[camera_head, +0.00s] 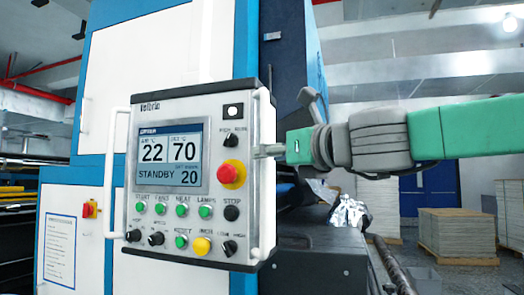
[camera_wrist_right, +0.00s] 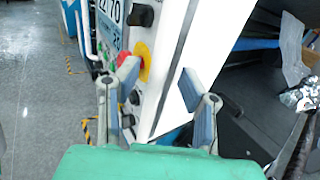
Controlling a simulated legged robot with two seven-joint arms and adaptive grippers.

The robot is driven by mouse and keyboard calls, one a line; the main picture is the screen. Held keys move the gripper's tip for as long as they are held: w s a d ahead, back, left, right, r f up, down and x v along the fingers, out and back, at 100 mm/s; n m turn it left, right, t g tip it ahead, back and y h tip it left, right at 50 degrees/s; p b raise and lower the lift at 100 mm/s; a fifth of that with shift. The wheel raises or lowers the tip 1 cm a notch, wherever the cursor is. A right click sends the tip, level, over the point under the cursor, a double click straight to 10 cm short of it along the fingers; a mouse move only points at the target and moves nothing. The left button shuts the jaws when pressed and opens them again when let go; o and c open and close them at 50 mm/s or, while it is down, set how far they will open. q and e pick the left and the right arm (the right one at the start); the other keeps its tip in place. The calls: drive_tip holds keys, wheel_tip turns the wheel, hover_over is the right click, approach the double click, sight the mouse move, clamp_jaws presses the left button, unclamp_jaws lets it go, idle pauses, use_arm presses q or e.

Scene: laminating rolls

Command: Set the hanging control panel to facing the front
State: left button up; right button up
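The hanging control panel (camera_head: 190,110) is a pale box with dark top and bottom edges, a lit screen (camera_head: 170,160), a red stop knob (camera_head: 231,174) and rows of buttons. Its face shows almost fully in the head view, with the right edge looking taller than the left. White handles run down its left side (camera_head: 115,175) and right side (camera_head: 267,200). My right gripper (camera_head: 262,151) is at the right handle. In the right wrist view its fingers (camera_wrist_right: 160,90) are apart, with the white side of the panel or handle between them; contact is unclear. My left gripper is not in view.
A blue and white machine cabinet (camera_head: 180,55) stands behind the panel. A dark machine part with crumpled foil (camera_head: 349,211) and a roller (camera_head: 392,265) lies to the right. Pallet stacks (camera_head: 457,218) stand farther back. Grey floor (camera_wrist_right: 35,100) is clear at left in the wrist view.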

drive_tip(key=shift+x, duration=1.1)
drive_tip(key=shift+a, duration=0.5)
clamp_jaws()
drive_tip(key=shift+w+d+f, duration=0.15)
drive_tip(key=shift+d, duration=0.25)
